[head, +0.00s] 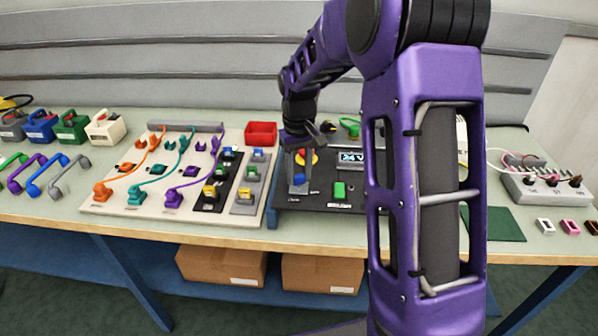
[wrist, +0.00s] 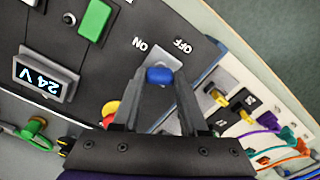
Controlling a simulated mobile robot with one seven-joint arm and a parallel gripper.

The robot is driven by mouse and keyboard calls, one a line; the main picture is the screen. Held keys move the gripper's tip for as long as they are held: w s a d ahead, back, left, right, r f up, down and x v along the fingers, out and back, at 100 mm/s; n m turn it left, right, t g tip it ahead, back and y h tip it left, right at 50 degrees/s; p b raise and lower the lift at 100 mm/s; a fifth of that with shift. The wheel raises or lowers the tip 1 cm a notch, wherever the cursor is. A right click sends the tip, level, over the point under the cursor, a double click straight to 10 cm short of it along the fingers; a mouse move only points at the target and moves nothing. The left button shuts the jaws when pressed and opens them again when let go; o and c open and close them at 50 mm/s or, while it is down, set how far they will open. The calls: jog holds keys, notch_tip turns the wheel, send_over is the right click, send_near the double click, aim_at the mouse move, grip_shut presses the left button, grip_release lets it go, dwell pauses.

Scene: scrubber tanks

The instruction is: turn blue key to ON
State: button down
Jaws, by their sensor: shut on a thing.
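The blue key (head: 299,179) is at the left of a dark control panel (head: 315,203) on the bench. In the wrist view the blue key (wrist: 159,75) sits between the two fingertips of my gripper (wrist: 160,80). My gripper (head: 300,183) reaches down onto it and is shut on it. White ON and OFF labels (wrist: 163,49) are printed on the panel beyond the key, with ON at the left and OFF at the right. The key's lower part and its base are hidden between the fingers, so its exact angle cannot be told.
A red and yellow button (head: 307,156), a 24 V display (wrist: 40,74) and a green button (head: 339,190) are close by on the panel. A board with colored cables (head: 120,205) lies to the left.

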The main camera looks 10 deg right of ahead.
aim_at(299, 175)
dwell(0.3)
jog(key=shift+c, duration=2.2)
grip_release()
jog(key=shift+r, duration=0.15)
notch_tip(299, 175, up, 17)
jog(key=p, duration=0.2)
jog(key=shift+r, duration=0.1)
